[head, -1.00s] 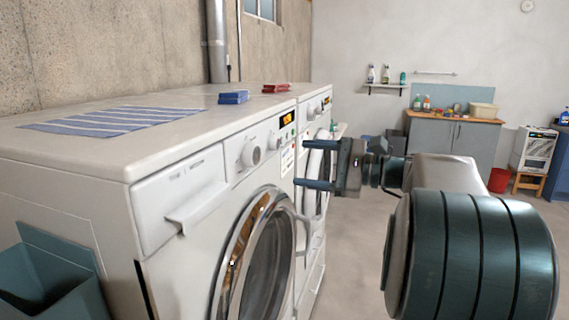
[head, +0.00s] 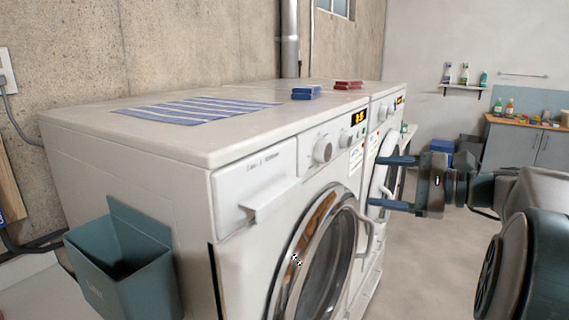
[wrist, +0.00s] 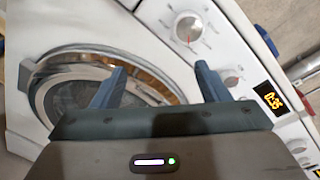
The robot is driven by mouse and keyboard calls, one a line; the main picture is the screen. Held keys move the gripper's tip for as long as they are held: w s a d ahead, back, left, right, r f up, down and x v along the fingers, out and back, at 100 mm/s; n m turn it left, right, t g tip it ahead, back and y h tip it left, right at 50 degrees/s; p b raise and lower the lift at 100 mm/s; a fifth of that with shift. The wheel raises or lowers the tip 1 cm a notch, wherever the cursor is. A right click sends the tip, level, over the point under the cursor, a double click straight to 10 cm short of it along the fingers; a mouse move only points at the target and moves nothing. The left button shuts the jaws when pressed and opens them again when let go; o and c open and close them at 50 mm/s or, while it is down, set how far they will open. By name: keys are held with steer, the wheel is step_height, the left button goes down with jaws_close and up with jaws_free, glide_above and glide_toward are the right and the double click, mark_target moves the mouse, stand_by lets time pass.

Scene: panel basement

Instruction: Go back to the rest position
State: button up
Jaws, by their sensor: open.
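My gripper (head: 394,182) is open and empty in the head view, its two blue fingers pointing left. It is held out in the air in front of the machines. In the wrist view my gripper (wrist: 160,84) shows its two fingers spread, with nothing between them. Beyond them is the white washing machine (wrist: 150,25), tilted in the picture, with its round door (wrist: 75,85), dial and lit display. In the head view the nearer washing machine (head: 130,190) stands at the left and centre. Its round door (head: 320,250) looks closed.
A striped cloth (head: 195,108), a blue stack (head: 305,92) and a red stack (head: 348,85) lie on the machine tops. A teal bin (head: 130,270) hangs on the near machine's side. A second machine (head: 385,105) stands beyond. Floor (head: 430,260) right of the machines is clear.

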steer(key=s+a+f+n+g+h, duration=0.2)
steer(key=s+a+f+g, duration=0.15)
steer(key=a+f, duration=0.3)
steer(key=s+a+f+n+g+h+p, duration=0.2)
steer(key=s+f+n+g+h+p, duration=0.1)
steer(key=s+f+n+h, duration=0.8)
steer(key=s+f+n, duration=0.2)
steer(key=s+f, duration=0.1)
steer(key=s, duration=0.1)
steer(key=shift+s+f+h, duration=0.15)
steer(key=shift+f+h, duration=0.15)
steer(key=shift+h, duration=0.1)
steer(key=shift+a, duration=0.1)
